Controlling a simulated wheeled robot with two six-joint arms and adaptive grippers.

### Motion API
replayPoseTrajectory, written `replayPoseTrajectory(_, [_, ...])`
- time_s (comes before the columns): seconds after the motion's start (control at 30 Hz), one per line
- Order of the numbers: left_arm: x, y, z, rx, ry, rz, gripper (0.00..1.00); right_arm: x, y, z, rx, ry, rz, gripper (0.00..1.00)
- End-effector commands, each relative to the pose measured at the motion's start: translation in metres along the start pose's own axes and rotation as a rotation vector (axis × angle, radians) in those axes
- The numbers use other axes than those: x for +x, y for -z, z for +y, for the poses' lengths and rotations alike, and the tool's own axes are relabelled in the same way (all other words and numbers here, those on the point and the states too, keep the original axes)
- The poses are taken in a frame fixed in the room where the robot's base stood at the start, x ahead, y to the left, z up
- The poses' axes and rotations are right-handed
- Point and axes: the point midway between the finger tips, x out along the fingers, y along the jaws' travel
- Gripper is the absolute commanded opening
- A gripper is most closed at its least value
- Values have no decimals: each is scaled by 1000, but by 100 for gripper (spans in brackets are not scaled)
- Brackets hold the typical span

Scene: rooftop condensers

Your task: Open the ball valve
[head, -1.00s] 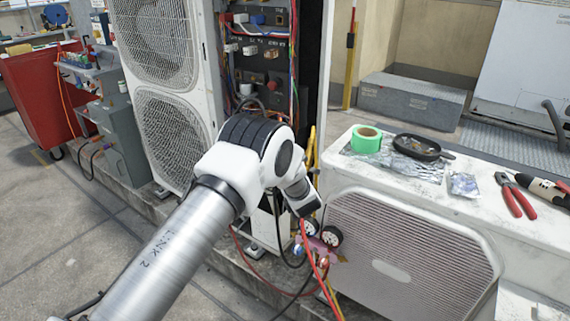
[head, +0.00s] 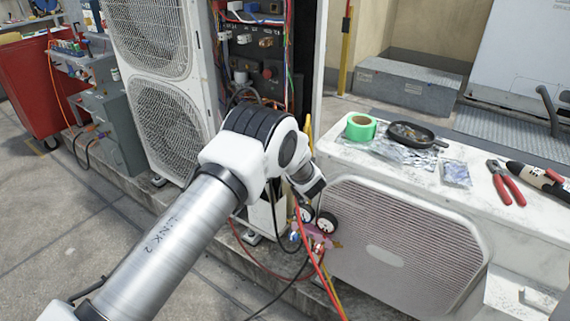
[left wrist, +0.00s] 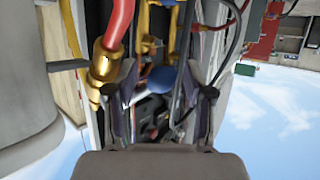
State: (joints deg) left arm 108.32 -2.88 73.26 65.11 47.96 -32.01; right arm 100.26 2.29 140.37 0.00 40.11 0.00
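I cannot make out the ball valve for sure. In the left wrist view, which is turned over with sky at the bottom, a blue rounded part (left wrist: 162,79) shows just beyond and between my fingers; I cannot tell whether it is the valve's handle. A brass fitting (left wrist: 102,68) on a red hose (left wrist: 118,22) is left of it, close to the left finger. My left gripper (left wrist: 162,96) is open, with nothing visibly held between its fingers. My right gripper is in neither view.
A gauge set (head: 326,223) with red, black and yellow hoses hangs below my wrist. A white unit (head: 400,245) stands at right; above it lie green tape (head: 361,127), a black pan (head: 412,135) and red pliers (head: 507,182). Exposed wires (head: 265,52) fill the cabinet.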

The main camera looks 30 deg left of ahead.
Motion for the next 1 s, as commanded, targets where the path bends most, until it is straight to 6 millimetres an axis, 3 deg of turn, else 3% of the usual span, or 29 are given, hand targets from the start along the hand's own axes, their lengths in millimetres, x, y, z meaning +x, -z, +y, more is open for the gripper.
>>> replayPoseTrajectory(0.37, [-7,-4,2,8,-5,-7,60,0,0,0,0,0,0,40])
replayPoseTrajectory(0.73, [-68,-1,0,4,-4,-2,60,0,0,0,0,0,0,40])
replayPoseTrajectory(1.0, [-80,0,-1,0,0,-1,60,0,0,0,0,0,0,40])
